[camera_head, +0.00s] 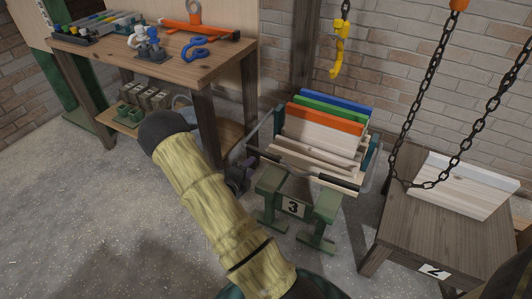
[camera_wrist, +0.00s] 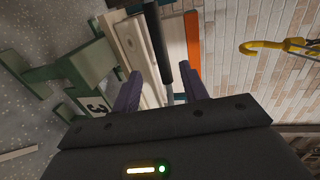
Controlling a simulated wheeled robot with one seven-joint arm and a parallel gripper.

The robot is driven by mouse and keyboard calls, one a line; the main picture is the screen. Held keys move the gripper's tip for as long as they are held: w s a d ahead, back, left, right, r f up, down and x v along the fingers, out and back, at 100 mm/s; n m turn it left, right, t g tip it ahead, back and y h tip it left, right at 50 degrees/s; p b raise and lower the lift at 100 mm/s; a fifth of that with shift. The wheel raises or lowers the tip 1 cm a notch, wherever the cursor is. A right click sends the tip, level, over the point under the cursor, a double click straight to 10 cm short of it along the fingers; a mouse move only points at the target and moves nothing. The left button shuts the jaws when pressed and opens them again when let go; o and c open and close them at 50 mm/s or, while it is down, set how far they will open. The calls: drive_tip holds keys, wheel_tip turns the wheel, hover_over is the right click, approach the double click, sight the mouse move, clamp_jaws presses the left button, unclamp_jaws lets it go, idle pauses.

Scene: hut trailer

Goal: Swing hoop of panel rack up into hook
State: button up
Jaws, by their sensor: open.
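The panel rack (camera_head: 372,150) stands on a green stand (camera_head: 272,180) marked 3, holding upright blue, green, orange and bare wood panels. Its hoop (camera_head: 338,181) is down across the front, a thin metal bar with dark sleeves. A yellow hook (camera_head: 339,50) hangs on a chain above and behind the rack; it also shows in the wrist view (camera_wrist: 268,46). My gripper (camera_head: 243,172) is at the rack's left front. In the wrist view, its purple fingers (camera_wrist: 162,92) are open, with the hoop's dark sleeve and grey bar (camera_wrist: 158,45) appearing between them. Contact cannot be told.
A wooden workbench (camera_head: 215,57) with tools stands at the back left. At right, a low wooden table (camera_head: 412,228) marked 2 carries pale panels (camera_head: 465,183), with a chain loop (camera_head: 407,125) hanging over it. A brick wall is behind. Concrete floor is clear at left.

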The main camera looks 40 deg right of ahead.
sight(262, 155)
drive_tip(key=b+x, duration=0.2)
drive_tip(key=x, duration=1.1)
drive_tip(key=shift+a, duration=0.1)
clamp_jaws()
